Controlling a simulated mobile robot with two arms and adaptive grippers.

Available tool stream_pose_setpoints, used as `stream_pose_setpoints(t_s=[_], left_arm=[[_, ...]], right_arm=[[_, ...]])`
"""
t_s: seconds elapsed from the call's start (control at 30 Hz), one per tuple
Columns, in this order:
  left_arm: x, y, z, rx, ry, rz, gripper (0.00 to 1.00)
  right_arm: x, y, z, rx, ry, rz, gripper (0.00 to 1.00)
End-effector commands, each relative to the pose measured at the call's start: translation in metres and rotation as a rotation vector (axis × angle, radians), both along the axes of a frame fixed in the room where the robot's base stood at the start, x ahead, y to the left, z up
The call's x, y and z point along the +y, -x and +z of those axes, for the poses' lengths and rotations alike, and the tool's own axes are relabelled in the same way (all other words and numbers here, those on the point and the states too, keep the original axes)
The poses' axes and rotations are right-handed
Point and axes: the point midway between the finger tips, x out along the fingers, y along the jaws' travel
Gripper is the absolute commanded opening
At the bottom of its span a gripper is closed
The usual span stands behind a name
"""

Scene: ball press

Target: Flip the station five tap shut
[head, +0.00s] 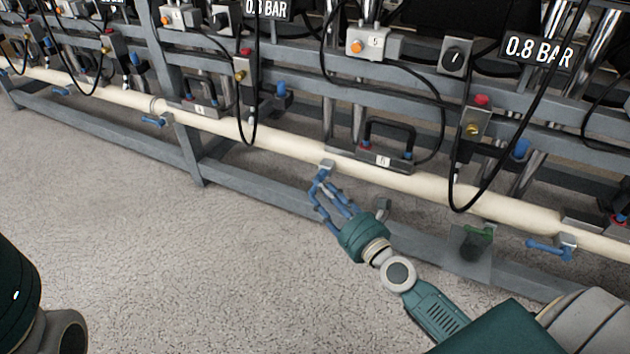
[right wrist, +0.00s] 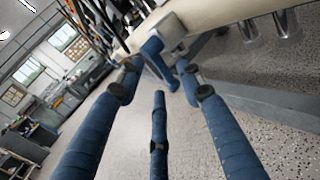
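The station five tap is at the pale pipe (head: 440,190), left of a numbered plate (head: 383,160) that seems to read 5. Its metal body (head: 326,165) shows above my fingertips. In the right wrist view its blue handle (right wrist: 156,56) sticks out from the grey body (right wrist: 167,31), across the pipe, towards my fingers. My right gripper (head: 322,191) has its three blue fingers spread. It also shows in the right wrist view (right wrist: 160,92), with the handle between the upper two fingertips; I cannot tell whether they touch it. My left gripper is out of view.
A neighbouring blue tap handle (head: 548,247) is on the right, with another (head: 154,121) on the left; both lie roughly along the pipe. A grey lower rail (head: 265,190) runs below the pipe. Black hoses hang in front of the frame. The speckled floor (head: 180,250) is clear.

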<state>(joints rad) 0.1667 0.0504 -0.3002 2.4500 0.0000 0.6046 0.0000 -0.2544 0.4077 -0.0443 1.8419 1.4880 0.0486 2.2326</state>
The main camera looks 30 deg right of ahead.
Motion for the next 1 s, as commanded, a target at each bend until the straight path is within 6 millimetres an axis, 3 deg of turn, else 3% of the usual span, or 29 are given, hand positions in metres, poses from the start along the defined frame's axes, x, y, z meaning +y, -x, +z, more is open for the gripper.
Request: stream_pose_setpoints(t_s=[0.23,0.63,0.8,1.0], left_arm=[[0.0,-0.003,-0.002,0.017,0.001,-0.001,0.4],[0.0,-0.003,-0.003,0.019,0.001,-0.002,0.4],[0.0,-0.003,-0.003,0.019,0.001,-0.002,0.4],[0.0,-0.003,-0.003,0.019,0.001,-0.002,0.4]], right_arm=[[0.004,-0.036,0.0,0.0,0.001,0.0,0.37],[0.005,-0.043,-0.001,0.002,0.002,0.001,0.37],[0.005,-0.043,-0.001,0.001,0.002,0.0,0.03],[0.005,-0.043,-0.001,0.001,0.002,0.0,0.0]])
